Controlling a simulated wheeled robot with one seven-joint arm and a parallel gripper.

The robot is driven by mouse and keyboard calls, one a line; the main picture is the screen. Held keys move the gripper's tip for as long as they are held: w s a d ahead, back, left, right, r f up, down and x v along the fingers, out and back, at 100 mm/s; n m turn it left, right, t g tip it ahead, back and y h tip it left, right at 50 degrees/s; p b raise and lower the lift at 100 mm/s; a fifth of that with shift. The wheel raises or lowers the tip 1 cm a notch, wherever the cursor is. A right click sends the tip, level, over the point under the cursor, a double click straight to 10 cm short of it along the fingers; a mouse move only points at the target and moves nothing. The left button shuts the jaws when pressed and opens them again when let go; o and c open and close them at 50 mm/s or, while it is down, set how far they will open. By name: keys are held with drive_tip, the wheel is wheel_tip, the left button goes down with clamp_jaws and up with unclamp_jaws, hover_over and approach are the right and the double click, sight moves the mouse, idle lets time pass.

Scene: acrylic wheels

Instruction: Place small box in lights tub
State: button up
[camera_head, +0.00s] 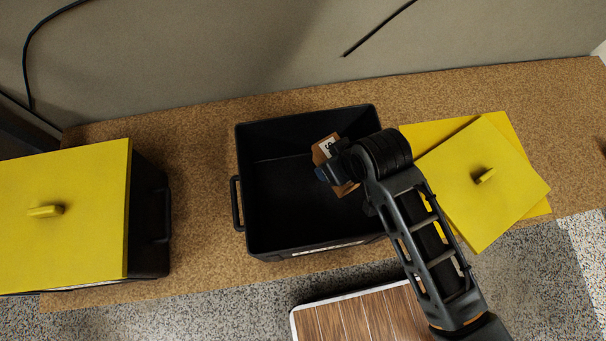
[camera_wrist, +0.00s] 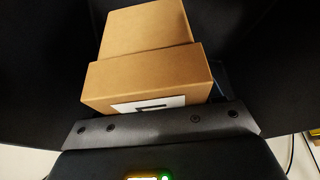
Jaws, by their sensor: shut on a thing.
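An open black tub (camera_head: 262,222) stands on the speckled brown surface in the middle of the head view. It has a white label on its front rim, too small to read. My gripper (camera_head: 330,173) is over the right part of the tub's opening, shut on a small brown box (camera_head: 324,148) with a white label. The arm hides part of the box and the tub's right wall. In the wrist view, the labelled box (camera_wrist: 145,78) is at the gripper (camera_wrist: 165,130). Another cardboard shape (camera_wrist: 143,28) shows behind it against dark walls; whether it is separate I cannot tell.
A second black tub with a yellow lid (camera_head: 85,225) stands at the left. Two yellow lids (camera_head: 480,175) lie overlapped at the right. A wood-topped surface (camera_head: 360,318) is at the front. The tub's left interior looks clear.

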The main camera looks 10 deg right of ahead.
hover_over(288, 184)
drive_tip(key=s, duration=0.2)
drive_tip(key=f, duration=0.6)
drive_tip(key=shift+w+d, duration=0.25)
drive_tip(key=shift+d, duration=0.1)
drive_tip(key=shift+f, duration=2)
drive_tip(key=shift+f, duration=0.15)
drive_tip(key=o, duration=1.3)
drive_tip(key=shift+p+v, duration=0.35)
drive_tip(key=shift+v, duration=3.5)
